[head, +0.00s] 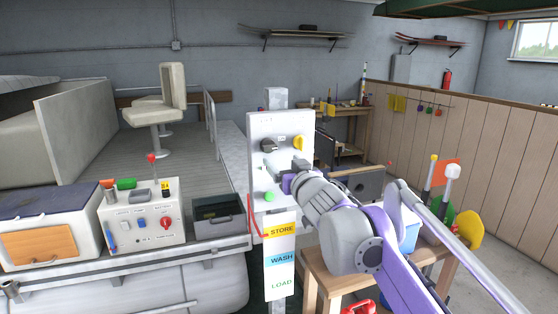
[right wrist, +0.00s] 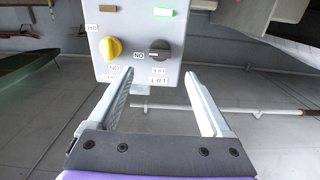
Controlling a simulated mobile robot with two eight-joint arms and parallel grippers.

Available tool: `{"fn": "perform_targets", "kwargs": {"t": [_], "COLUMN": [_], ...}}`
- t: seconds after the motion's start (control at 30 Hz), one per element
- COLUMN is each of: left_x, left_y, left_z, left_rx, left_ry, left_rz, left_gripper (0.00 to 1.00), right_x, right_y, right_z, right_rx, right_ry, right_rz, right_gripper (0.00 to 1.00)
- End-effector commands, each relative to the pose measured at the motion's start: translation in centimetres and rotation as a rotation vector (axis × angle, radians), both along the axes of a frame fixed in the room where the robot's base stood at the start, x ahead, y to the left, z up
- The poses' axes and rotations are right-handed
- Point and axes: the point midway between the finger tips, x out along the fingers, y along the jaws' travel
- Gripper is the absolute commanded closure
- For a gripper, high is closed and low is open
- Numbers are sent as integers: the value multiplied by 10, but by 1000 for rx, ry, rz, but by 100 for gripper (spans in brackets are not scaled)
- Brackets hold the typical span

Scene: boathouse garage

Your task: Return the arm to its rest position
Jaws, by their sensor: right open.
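My right arm comes in from the lower right in the head view, and its gripper (head: 290,172) is in front of a pale control panel (head: 257,125) on a post. The panel has a dark knob (head: 268,146), a yellow knob (head: 299,143) and a green light (head: 269,197). In the right wrist view the panel appears turned over, with the dark knob (right wrist: 159,50) and yellow knob (right wrist: 111,48). There the right gripper (right wrist: 158,76) is open and empty. Its fingertips point at the panel, apart from the knobs. My left gripper is not in view.
A sign (head: 282,258) reading STORE, WASH, LOAD hangs below the panel. A box with a red lever (head: 140,208) and a grey bin (head: 219,218) stand on the boat deck at left. A wooden table (head: 317,283) with a blue bin (head: 409,228) is beside my right arm.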

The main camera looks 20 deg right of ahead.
Motion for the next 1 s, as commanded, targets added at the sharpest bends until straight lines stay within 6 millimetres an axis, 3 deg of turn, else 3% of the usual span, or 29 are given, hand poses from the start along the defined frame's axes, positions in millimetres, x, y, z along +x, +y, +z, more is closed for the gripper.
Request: {"fn": "perform_targets", "kwargs": {"t": [0.53,0.63,0.77,1.0], "left_x": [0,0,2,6], "left_y": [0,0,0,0], "left_z": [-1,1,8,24], "left_rx": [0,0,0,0], "left_ry": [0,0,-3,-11], "left_rz": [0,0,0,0], "left_gripper": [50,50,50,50], "right_x": [-7,-14,-45,-158], "right_y": [0,-3,-13,-17], "right_z": [0,-9,-52,-192], "right_rx": [-1,-2,-6,-18], "right_ry": [1,24,143,529], "right_rz": [0,-22,-105,-205], "right_gripper": [17,17,17,17]}}
